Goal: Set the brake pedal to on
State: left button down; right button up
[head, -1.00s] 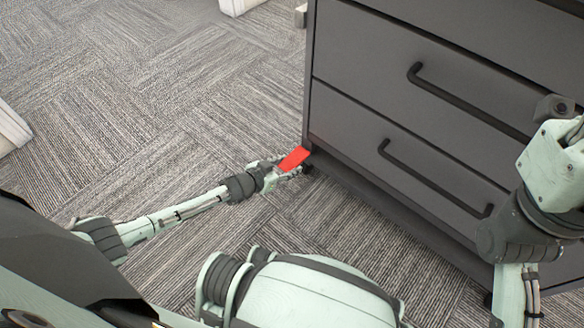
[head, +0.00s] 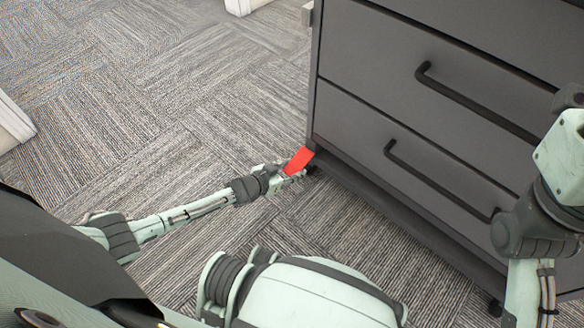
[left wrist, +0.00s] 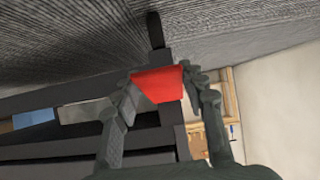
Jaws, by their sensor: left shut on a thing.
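The brake pedal (head: 299,161) is a small red plate at the lower left corner of a dark grey drawer cabinet (head: 400,150), just above a black caster. In the left wrist view the red pedal (left wrist: 158,84) sits between the two fingers. My left gripper (head: 287,170) reaches in from the left, low over the carpet, and is shut on the pedal. My left gripper's fingers (left wrist: 160,90) flank the pedal on both sides in the wrist view. My right arm shows at the right edge in front of the cabinet; its gripper fingers are not clearly visible.
The cabinet has black bar handles (head: 440,180) on its drawers, and its lower edge stands close above the floor. Grey carpet (head: 170,90) is clear to the left. White objects stand at the far left edge (head: 12,125) and the top (head: 245,5).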

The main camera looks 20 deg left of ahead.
pick_arm(q)
jog(key=c, duration=1.3)
grip_release()
jog(key=shift+s+a+f, duration=0.15)
jog(key=shift+s+f, duration=0.3)
jog(key=shift+f, duration=0.15)
jog(key=shift+o, duration=1.2)
jog(key=shift+f, duration=0.1)
jog(key=shift+o, duration=1.1)
jog(key=shift+w, duration=0.1)
jog(key=shift+w+r, duration=0.1)
jog(key=shift+r, duration=0.15)
jog(key=shift+r, duration=0.1)
jog(key=v, duration=1.2)
